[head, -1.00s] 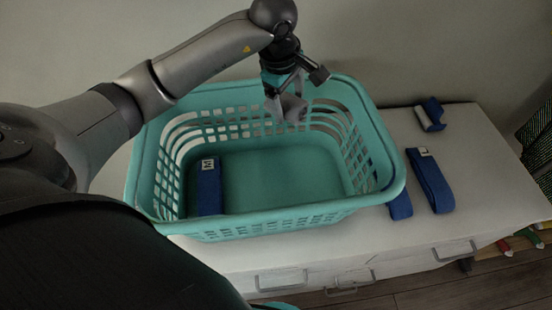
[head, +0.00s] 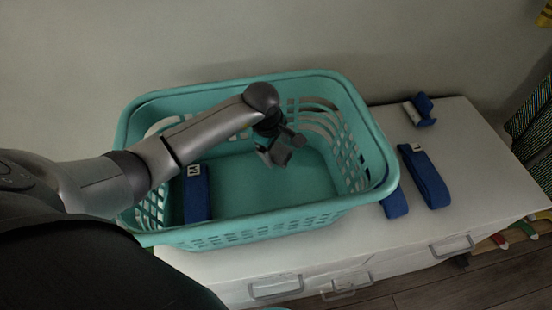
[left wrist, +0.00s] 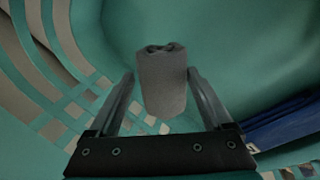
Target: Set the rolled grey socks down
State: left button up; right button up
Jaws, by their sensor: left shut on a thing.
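The rolled grey socks (left wrist: 162,85) stand out between the two fingers of my left gripper (left wrist: 160,76) in the left wrist view, with the rolled end showing. In the head view my left gripper (head: 279,152) is shut on them inside the turquoise laundry basket (head: 285,217), above its right-hand half. The socks are small and dark there and hard to tell from the fingers. Whether they touch the basket floor I cannot tell. My right gripper is not in view.
A folded blue item (head: 197,195) with a white label lies in the basket's left part. On the white cabinet top (head: 470,150), right of the basket, lie a long blue item (head: 426,178), a short blue one (head: 396,204) and a blue-and-grey one (head: 421,110). The basket floor's middle is clear.

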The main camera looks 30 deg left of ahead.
aim_at(276, 159)
pick_arm(q)
jog(key=shift+f+b, duration=0.35)
jog(key=shift+f, duration=1.85)
jog(key=o, duration=0.9)
jog(key=shift+f, duration=0.15)
jog(key=shift+o, duration=1.1)
jog(key=shift+r, duration=0.3)
jog(key=p+v, duration=0.2)
jog(key=v, duration=0.9)
jog(key=shift+r, duration=0.4)
jog(key=shift+s, duration=0.15)
